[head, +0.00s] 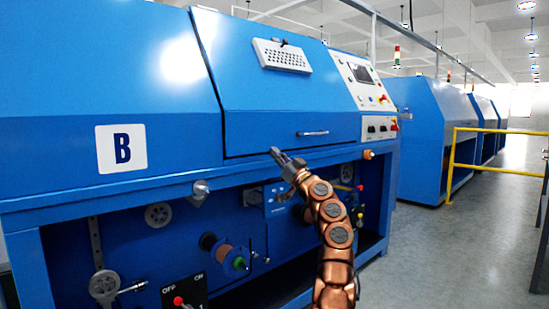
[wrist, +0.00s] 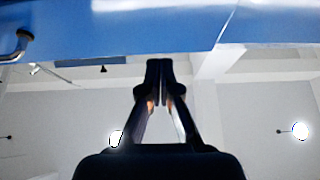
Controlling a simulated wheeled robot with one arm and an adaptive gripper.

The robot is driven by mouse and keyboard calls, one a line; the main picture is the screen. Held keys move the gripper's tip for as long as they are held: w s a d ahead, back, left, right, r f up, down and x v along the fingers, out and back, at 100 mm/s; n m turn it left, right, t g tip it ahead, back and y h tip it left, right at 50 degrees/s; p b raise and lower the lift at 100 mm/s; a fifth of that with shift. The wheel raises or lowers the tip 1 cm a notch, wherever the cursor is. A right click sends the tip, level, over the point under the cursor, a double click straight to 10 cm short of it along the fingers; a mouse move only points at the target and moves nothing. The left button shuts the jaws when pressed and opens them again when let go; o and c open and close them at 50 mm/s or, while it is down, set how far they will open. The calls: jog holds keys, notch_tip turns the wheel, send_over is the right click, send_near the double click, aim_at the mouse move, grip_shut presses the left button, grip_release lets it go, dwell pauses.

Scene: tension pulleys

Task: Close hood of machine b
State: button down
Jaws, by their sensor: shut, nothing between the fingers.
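Machine B is the large blue cabinet marked with a "B" label (head: 121,148) in the head view. Its blue hood (head: 270,105) lies down over the sloping front, with a thin dark seam around it. I cannot tell whether it is fully flush. A metal handle (head: 313,133) sits near its lower edge. My gripper (head: 276,154) is shut and empty, just below and left of the handle, near the hood's lower edge. In the wrist view, the shut fingertips (wrist: 159,64) point toward a blue surface (wrist: 130,38), with a metal handle (wrist: 17,44) at the left. Contact is unclear.
A control panel (head: 363,80) is right of the hood. Knobs and spools (head: 228,257) stick out of the open bay below. A yellow railing (head: 455,155) and more blue machines (head: 425,140) stand to the right. The grey floor (head: 430,245) there is clear.

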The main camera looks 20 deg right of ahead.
notch_tip(320, 180, down, 9)
jog(key=s+d, duration=0.1)
jog(key=s, duration=0.1)
jog(key=shift+s+d+p, duration=0.15)
jog(key=shift+d+p, duration=0.1)
jog(key=shift+p, duration=0.2)
dwell(0.4)
